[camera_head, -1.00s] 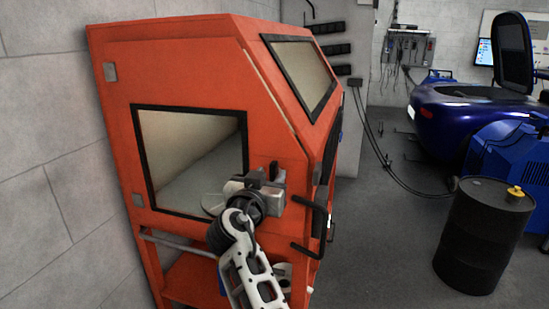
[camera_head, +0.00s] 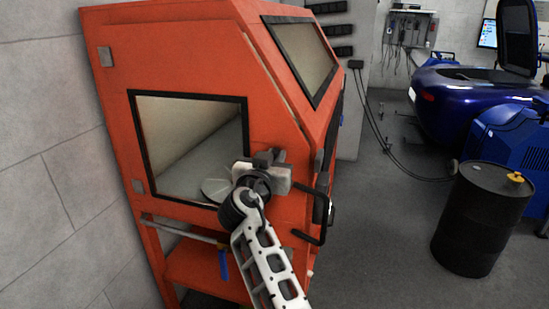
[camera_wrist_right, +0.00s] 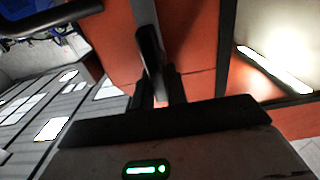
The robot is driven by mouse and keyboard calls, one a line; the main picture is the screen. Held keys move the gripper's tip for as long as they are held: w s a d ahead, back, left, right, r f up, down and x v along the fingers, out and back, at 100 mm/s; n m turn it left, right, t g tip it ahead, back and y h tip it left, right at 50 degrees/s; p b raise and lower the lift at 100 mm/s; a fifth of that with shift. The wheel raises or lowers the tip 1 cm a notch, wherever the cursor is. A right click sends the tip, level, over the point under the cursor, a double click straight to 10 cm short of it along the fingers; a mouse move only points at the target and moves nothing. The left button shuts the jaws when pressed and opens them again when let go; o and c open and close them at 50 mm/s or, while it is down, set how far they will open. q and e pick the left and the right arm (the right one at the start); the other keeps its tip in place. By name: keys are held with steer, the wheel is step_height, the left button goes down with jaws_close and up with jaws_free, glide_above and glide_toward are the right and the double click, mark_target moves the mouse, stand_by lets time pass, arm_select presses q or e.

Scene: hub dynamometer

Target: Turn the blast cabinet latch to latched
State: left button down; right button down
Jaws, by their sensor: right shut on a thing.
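The orange blast cabinet (camera_head: 200,60) stands at the left, with a dark-framed side window. My right gripper (camera_head: 268,157) is at the cabinet's side, by the window's lower right corner. In the right wrist view, a dark upright bar, the latch (camera_wrist_right: 149,45), stands in front of the orange panel. The fingers of my right gripper (camera_wrist_right: 161,88) are shut on its lower part. In the head view the gripper hides most of the latch, so its angle is hard to tell. My left gripper is not in view.
A black bent door handle (camera_head: 322,215) sticks out just right of my right gripper. A black drum (camera_head: 475,225) with a yellow cap stands on the floor at the right, before a dark blue car (camera_head: 465,95). The floor between cabinet and drum is clear.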

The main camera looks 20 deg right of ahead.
steer(key=shift+n, duration=0.3)
steer(key=shift+w+a+n+b, duration=0.1)
steer(key=shift+n+b, duration=0.2)
steer(key=shift+n, duration=0.2)
steer(key=n, duration=0.2)
steer(key=shift+w+a+f+n, duration=0.1)
steer(key=shift+a+n, duration=0.05)
steer(key=shift+n, duration=0.15)
arm_select(q)
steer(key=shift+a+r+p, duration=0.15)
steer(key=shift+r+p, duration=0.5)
steer(key=shift+p, duration=0.85)
arm_select(e)
steer(key=shift+w+a+f+n, duration=0.1)
steer(key=shift+a+f+n, duration=0.15)
steer(key=shift+n, duration=2)
steer(key=shift+w+a+f+n, duration=0.15)
steer(key=shift+f+n, duration=0.15)
steer(key=shift+n, duration=2)
steer(key=shift+w+a+f+n, duration=0.15)
steer(key=shift+f+n, duration=0.1)
steer(key=shift+n, duration=2)
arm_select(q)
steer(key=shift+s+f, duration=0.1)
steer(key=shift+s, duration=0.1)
arm_select(e)
steer(key=c, duration=1.4)
jaws_free()
